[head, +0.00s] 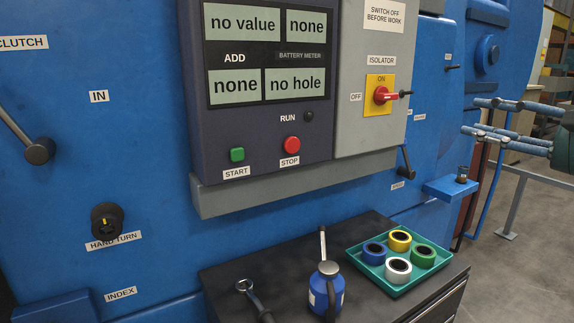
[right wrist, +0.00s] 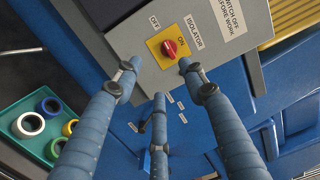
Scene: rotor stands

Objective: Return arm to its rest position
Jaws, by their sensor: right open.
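My right gripper (head: 474,117) comes in from the right edge of the head view, its blue fingers spread and empty. It is to the right of the isolator switch (head: 381,95), a red knob on a yellow plate, and apart from it. In the right wrist view, the open fingers of my right gripper (right wrist: 156,76) spread in front of the grey panel, with the isolator switch (right wrist: 169,48) seen beyond them. Nothing is between the fingers. My left gripper is not in view.
A blue machine (head: 150,160) carries a control panel (head: 265,125). A small blue shelf (head: 440,190) juts out near the gripper.

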